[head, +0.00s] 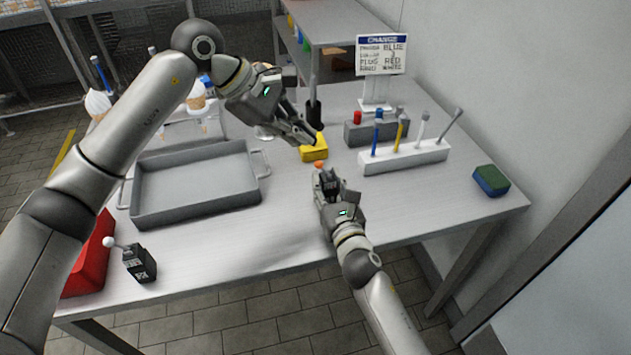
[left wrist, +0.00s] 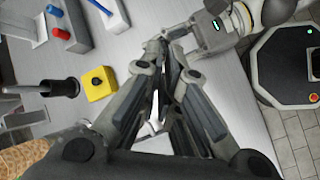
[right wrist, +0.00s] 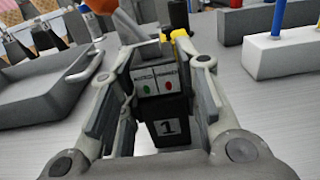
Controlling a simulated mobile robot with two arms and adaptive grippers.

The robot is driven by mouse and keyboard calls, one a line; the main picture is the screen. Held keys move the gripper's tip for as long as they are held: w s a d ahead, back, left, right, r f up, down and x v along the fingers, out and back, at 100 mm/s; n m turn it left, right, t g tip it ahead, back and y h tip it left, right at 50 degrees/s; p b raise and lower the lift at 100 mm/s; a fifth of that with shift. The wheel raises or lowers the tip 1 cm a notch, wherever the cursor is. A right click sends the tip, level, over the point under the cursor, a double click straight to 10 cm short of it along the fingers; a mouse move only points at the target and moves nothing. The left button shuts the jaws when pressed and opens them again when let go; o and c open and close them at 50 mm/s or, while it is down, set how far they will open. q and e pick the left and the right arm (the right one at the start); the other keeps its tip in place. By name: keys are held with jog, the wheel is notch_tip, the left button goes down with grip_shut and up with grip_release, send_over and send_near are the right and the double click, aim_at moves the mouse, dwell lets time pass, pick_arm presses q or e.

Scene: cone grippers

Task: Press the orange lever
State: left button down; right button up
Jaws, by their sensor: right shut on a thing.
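The orange lever's round knob (head: 319,164) shows just past my right gripper (head: 328,182), near the table's middle. In the right wrist view the orange knob (right wrist: 102,5) tops a grey stick (right wrist: 127,27) that leans left. The stick rises from a black box (right wrist: 166,108) marked "1", with a green and a red dot. My right gripper (right wrist: 165,90) is shut on this box, a finger on each side. My left gripper (head: 308,140) is above and beyond the knob, near the yellow button box (head: 314,154). Its fingers look closed together and empty.
A grey tray (head: 195,214) lies left. A black box with a white-knobbed lever (head: 140,262) and a red box (head: 92,262) stand front left. A white rack (head: 405,157), a sign (head: 381,56) and a green-blue block (head: 491,181) are right. The front middle is clear.

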pick_arm(q)
jog(key=s+d+r+n+h, duration=0.1)
jog(key=s+d+r+h, duration=0.3)
jog(key=s+d+h, duration=0.55)
jog(key=s+a+f+n+t+y, duration=0.2)
jog(key=a+f+n+t+y, duration=0.6)
jog(key=a+f+n, duration=0.4)
jog(key=a+n, duration=0.3)
jog(key=n, duration=0.2)
jog(key=shift+s+f, duration=0.3)
jog(key=shift+f, duration=0.1)
jog(key=shift+d, duration=0.1)
send_near(322, 169)
jog(key=shift+w+d+f, duration=0.7)
jog(key=shift+d+f, duration=0.1)
jog(key=shift+f, duration=0.2)
jog(key=shift+w+d+f, duration=0.7)
jog(key=shift+d+f, duration=0.1)
jog(key=shift+f, duration=0.15)
